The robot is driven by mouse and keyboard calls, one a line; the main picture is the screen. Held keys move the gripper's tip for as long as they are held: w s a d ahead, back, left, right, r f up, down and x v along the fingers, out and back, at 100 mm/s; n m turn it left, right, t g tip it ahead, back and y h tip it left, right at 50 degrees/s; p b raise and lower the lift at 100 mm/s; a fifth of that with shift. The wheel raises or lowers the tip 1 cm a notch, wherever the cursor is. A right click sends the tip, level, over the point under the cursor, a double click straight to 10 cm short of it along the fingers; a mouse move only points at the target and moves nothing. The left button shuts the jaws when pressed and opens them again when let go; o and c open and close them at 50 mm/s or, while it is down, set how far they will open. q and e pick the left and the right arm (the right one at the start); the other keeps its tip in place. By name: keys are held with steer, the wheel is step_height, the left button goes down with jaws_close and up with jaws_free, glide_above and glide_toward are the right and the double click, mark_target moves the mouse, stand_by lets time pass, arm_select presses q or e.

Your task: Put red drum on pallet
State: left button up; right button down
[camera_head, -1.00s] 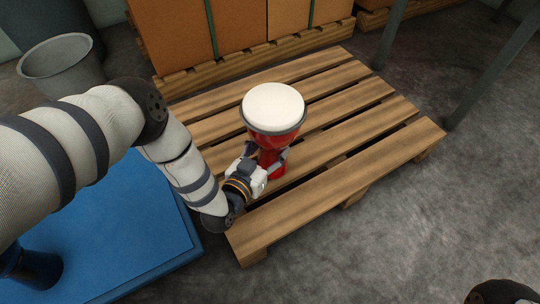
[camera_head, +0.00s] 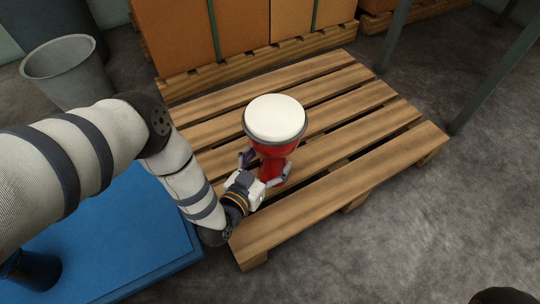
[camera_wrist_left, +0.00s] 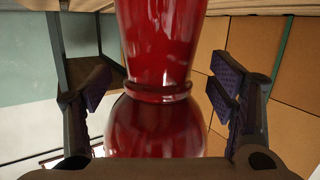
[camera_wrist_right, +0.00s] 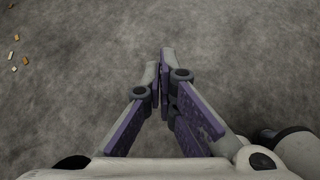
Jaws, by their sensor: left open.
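The red drum (camera_head: 271,165) has a white head and a dark rim. It stands upright on the wooden pallet (camera_head: 350,170), near the middle of its left half. My left gripper (camera_head: 266,166) is at the drum's narrow stem, with one finger on each side. In the left wrist view the red drum (camera_wrist_left: 160,60) sits between the spread fingers of the left gripper (camera_wrist_left: 160,88), with gaps on both sides. The drum's foot is partly hidden by the gripper in the head view. My right gripper (camera_wrist_right: 160,75) is shut and empty above bare floor.
A blue platform (camera_head: 120,230) lies left of the pallet, under my left arm. A grey bucket (camera_head: 65,70) stands at the back left. Cardboard boxes (camera_head: 240,30) on another pallet stand behind. Metal posts (camera_head: 490,80) rise at the right.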

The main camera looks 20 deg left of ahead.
arm_select(q)
steer(key=p+v, duration=0.3)
steer(key=v, duration=0.7)
steer(key=shift+s, duration=0.3)
arm_select(e)
steer(key=r, duration=0.1)
steer(key=w+r, duration=0.1)
steer(key=shift+r+t, duration=0.3)
steer(key=shift+r, duration=0.05)
arm_select(q)
steer(key=shift+r, duration=0.2)
